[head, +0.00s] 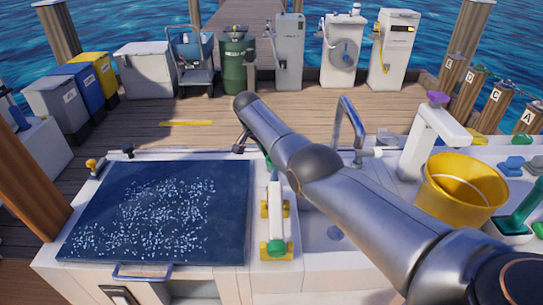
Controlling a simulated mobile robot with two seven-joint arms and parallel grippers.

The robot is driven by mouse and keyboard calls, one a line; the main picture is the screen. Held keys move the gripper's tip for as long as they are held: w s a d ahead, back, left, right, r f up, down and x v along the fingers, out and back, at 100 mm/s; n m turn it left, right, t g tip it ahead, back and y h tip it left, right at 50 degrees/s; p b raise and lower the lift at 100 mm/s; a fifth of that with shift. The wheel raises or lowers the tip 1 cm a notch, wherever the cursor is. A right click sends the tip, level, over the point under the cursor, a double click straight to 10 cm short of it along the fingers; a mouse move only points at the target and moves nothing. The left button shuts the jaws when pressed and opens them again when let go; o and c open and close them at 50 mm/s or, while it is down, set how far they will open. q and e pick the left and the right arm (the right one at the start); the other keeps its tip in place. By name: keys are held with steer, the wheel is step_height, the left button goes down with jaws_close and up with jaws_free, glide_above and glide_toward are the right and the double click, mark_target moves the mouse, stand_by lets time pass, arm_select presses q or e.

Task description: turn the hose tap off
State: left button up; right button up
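A white post tap (433,135) with a purple knob (437,98) stands on the right of the counter, behind the yellow bucket. A small yellow tap-like fitting (95,165) sits at the counter's back left corner. I cannot tell which is the hose tap, or whether either is on. My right arm crosses the view from the lower right to the upper middle. Small dark parts at its far end, likely my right gripper (240,146), are over the counter's back edge, apart from both fittings. Its fingers are too unclear to read. My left gripper is not in view.
A wet blue hatch lid (160,212) fills the counter's left. A white fixture with yellow rollers and a green end (276,249) stands beside it. A curved metal faucet (348,118) rises behind the sink. A yellow bucket (445,208) stands right. Bins and cabinets line the deck.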

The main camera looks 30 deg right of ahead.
steer(key=o, duration=0.5)
steer(key=shift+c, duration=0.2)
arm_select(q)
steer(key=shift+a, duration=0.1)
arm_select(e)
steer(key=shift+a+r+p, duration=0.15)
steer(key=shift+r+p, duration=0.25)
steer(key=shift+r, duration=0.05)
arm_select(q)
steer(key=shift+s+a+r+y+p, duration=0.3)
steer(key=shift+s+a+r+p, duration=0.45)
steer(key=shift+p, duration=0.5)
arm_select(e)
steer(key=v, duration=1.1)
steer(key=shift+r, duration=0.25)
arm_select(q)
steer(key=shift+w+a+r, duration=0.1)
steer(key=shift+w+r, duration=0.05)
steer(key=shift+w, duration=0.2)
arm_select(e)
steer(key=shift+s+a, duration=0.1)
steer(key=shift+a, duration=0.05)
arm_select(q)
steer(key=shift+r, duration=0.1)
arm_select(e)
steer(key=shift+r, duration=0.1)
